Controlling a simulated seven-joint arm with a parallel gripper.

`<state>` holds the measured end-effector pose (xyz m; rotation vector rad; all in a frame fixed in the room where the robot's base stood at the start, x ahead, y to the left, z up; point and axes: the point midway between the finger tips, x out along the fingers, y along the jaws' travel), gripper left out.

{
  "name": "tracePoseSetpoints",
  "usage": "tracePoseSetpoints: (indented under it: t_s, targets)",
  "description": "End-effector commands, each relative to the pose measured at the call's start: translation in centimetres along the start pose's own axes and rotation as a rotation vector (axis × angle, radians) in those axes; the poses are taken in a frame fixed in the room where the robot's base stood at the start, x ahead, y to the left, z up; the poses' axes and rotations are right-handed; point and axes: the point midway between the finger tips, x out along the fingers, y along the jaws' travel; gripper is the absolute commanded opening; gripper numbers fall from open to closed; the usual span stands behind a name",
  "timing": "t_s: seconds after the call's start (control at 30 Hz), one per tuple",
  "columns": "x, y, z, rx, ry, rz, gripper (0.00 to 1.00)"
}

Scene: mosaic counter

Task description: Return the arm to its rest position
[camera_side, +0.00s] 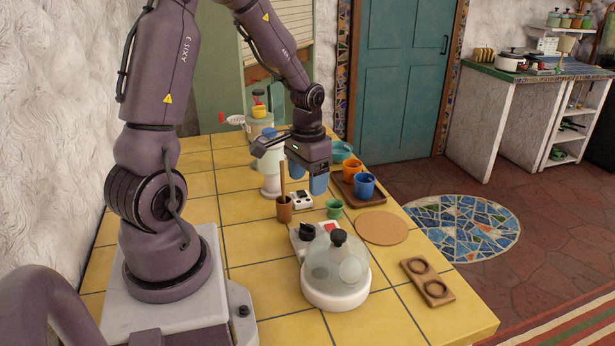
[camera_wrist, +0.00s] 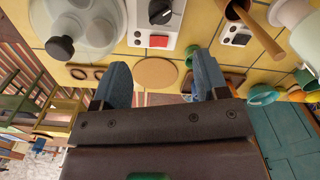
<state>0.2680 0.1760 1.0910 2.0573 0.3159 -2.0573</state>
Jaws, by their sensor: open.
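My gripper (camera_side: 307,178) hangs above the yellow tiled counter (camera_side: 245,268), with its blue fingers apart and nothing between them. In the side view it is above the area of the small white device (camera_side: 300,200) and the tray of cups. In the wrist view the blue fingers of my gripper (camera_wrist: 162,88) stand apart, with a round cork mat (camera_wrist: 156,72) seen beyond the gap. The cork mat also shows flat on the counter in the side view (camera_side: 382,228).
A glass-domed appliance (camera_side: 336,272) stands at the front. A wooden holder (camera_side: 428,281) lies right of it. A brown tray (camera_side: 350,194) bears an orange cup (camera_side: 352,170) and a blue cup (camera_side: 364,186). A green cup (camera_side: 334,209) and a brown pot (camera_side: 284,209) stand nearby. The left counter is clear.

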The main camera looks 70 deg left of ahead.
Motion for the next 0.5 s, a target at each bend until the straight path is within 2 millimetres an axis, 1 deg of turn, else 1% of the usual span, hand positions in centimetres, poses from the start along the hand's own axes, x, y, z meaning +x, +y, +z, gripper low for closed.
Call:
tracePoseSetpoints:
  t_s: [0.37,0.4,0.47,0.5]
  targets:
    - [0.0,0.0,0.0,-0.005,-0.002,0.000,0.67]
    - [0.0,0.1,0.2,-0.017,-0.014,0.004,0.67]
    - [0.2,0.3,1.4,-0.049,-0.054,0.014,0.67]
    - [-0.4,0.4,2.0,-0.069,-0.062,0.011,0.67]
